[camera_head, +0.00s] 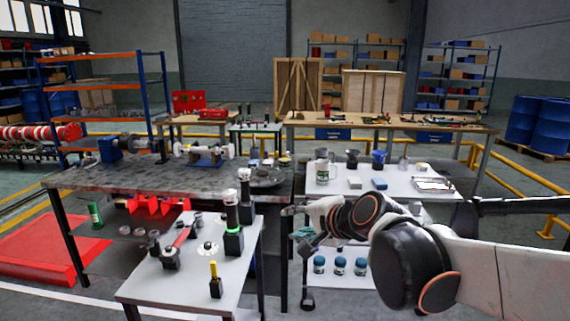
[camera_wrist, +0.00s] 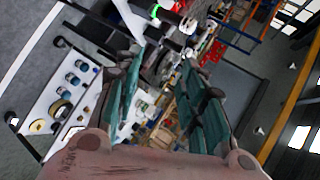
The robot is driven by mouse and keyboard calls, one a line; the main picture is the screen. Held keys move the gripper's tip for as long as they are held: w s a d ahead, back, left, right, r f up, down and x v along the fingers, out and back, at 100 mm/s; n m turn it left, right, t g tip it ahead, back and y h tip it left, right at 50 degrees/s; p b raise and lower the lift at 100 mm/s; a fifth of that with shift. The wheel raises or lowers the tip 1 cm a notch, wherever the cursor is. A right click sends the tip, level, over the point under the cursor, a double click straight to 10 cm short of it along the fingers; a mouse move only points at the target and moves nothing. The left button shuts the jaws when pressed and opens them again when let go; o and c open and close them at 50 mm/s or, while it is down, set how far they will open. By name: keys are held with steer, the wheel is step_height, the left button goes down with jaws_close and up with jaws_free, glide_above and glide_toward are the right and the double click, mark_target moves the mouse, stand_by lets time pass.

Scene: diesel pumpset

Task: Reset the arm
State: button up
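My arm (camera_head: 430,260) comes in from the right side of the head view and reaches left, bent at its dark joints. My gripper (camera_head: 303,233) is small and partly hidden there, in front of the white table's left front edge. In the wrist view my gripper (camera_wrist: 163,64) shows two teal-padded fingers standing apart. Only the distant background shows between them, so it is open and empty.
A grey table (camera_head: 135,292) with tools stands at the front left. Behind it is a dark workbench (camera_head: 110,180) with machine parts. The white table (camera_head: 335,187) holds cups and boxes, with blue-lidded jars (camera_head: 340,265) below. Yellow rails (camera_head: 525,178) run at the right.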

steer(key=s+d+f+n+g+h, duration=0.1)
steer(key=s+d+f+n+h, duration=0.1)
steer(key=s+d, duration=0.4)
steer(key=s+d+f+n+g+h, duration=0.1)
steer(key=s+d+f+n, duration=0.3)
steer(key=s, duration=0.6)
steer(key=s+d+f+n+g+h+b, duration=0.1)
steer(key=s+d+f+n+h, duration=0.2)
steer(key=s+d, duration=0.5)
steer(key=shift+s+d+f+n+h, duration=0.15)
steer(key=shift+f+n+h, duration=0.15)
steer(key=shift+f+n, duration=0.5)
steer(key=shift+f, duration=0.15)
